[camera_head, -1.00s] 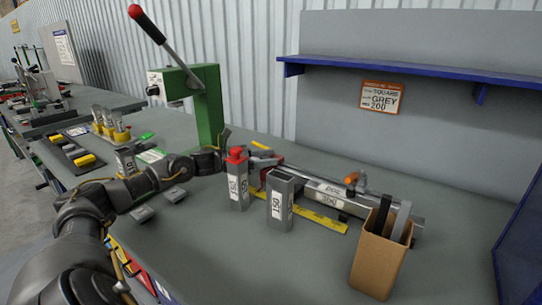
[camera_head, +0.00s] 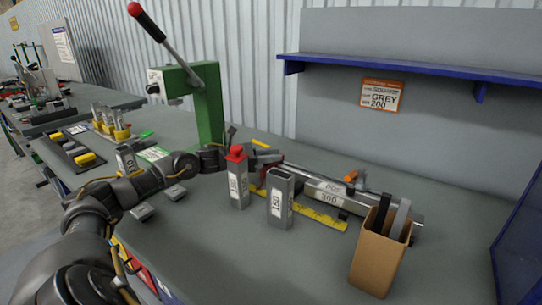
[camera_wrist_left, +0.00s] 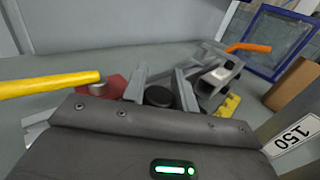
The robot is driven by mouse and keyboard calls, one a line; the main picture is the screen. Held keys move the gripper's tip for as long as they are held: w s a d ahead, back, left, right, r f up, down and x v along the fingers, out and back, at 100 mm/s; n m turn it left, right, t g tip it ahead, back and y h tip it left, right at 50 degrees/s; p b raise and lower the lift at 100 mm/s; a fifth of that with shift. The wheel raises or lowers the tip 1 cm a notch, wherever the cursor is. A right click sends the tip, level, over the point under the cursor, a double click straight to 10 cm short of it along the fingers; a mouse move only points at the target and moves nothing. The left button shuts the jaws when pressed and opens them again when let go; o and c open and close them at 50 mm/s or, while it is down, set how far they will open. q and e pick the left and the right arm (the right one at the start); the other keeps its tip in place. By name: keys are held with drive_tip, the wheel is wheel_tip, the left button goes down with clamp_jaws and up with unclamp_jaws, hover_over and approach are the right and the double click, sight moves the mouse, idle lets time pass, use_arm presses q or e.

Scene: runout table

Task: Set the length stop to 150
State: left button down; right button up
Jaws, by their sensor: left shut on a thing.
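The length stop assembly lies on the bench as a long metal rail (camera_head: 305,176) with a yellow scale (camera_head: 318,217) along its front and an orange handle (camera_head: 351,176) partway along. A grey square tube labelled 300 (camera_head: 345,202) lies along it. My left gripper (camera_head: 268,157) is at the rail's left end, behind the red-capped tube. In the left wrist view its fingers stand on both sides of a black round knob (camera_wrist_left: 158,96), and the orange handle (camera_wrist_left: 248,47) is farther off. The scale's numbers are too small to read. My right gripper is not in view.
A standing tube labelled 150 (camera_head: 281,198) and a red-capped tube (camera_head: 237,177) stand in front of the rail. A cardboard box (camera_head: 377,257) with strips stands at the right. A green lever press (camera_head: 208,105) stands behind my left arm. The front bench is clear.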

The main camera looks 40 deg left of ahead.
use_arm(q)
drive_tip(key=shift+d, duration=0.2)
drive_tip(key=d, duration=0.4)
drive_tip(key=shift+w, duration=0.2)
drive_tip(key=shift+d, duration=0.2)
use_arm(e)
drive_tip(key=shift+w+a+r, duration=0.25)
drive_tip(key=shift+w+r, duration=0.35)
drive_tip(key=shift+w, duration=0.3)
use_arm(q)
drive_tip(key=c, duration=1.1)
unclamp_jaws()
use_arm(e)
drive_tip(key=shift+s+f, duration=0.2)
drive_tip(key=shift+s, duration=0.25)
use_arm(q)
drive_tip(key=shift+a, duration=0.1)
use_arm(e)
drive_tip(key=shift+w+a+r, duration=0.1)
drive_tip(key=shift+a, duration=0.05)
